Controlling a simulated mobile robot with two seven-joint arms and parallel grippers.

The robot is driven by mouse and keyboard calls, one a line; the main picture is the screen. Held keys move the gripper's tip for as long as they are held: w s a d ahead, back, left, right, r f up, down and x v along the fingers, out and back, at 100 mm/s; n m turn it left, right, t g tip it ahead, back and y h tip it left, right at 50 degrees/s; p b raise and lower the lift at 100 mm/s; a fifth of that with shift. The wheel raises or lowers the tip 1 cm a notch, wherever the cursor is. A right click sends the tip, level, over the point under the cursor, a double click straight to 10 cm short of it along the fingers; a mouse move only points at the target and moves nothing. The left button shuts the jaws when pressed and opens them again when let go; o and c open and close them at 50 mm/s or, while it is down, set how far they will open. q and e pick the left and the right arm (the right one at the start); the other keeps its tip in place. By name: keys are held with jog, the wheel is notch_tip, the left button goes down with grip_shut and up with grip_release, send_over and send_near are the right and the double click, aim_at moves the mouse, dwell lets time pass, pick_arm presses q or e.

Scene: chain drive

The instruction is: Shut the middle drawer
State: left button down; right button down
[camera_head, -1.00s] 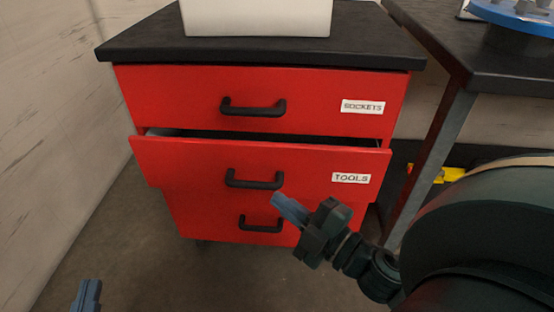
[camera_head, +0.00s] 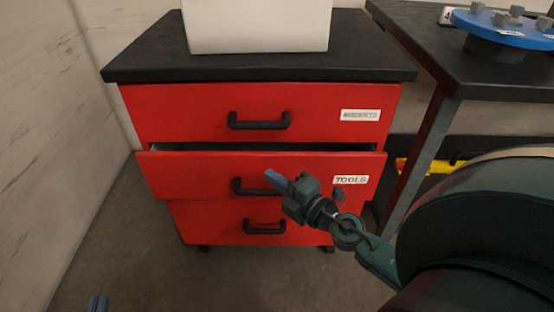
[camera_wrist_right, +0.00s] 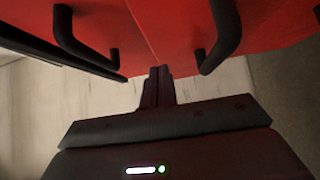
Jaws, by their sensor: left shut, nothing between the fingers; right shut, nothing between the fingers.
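The middle drawer (camera_head: 205,172), labelled TOOLS, stands out from the red cabinet with a dark gap along its top edge. Its black handle (camera_head: 244,186) is partly covered by my right gripper (camera_head: 275,178). The right gripper is shut and empty, in front of the drawer face near the handle; I cannot tell whether it touches. In the right wrist view its shut fingers (camera_wrist_right: 158,84) point toward red drawer fronts, with black handles on both sides. My left gripper (camera_head: 98,303) shows only its shut tips at the bottom left edge, far from the drawer.
The top drawer (camera_head: 190,112) and the bottom drawer (camera_head: 205,222) look closed. A white box (camera_head: 258,28) stands on the black cabinet top (camera_head: 150,60). A dark table (camera_head: 480,75) with a blue disc (camera_head: 510,28) is at the right. Floor is clear at the left.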

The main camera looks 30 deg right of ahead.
aim_at(264, 160)
jog(key=shift+w+d, duration=0.55)
jog(key=shift+w, duration=0.2)
jog(key=shift+w+d, duration=0.55)
jog(key=shift+w, duration=0.15)
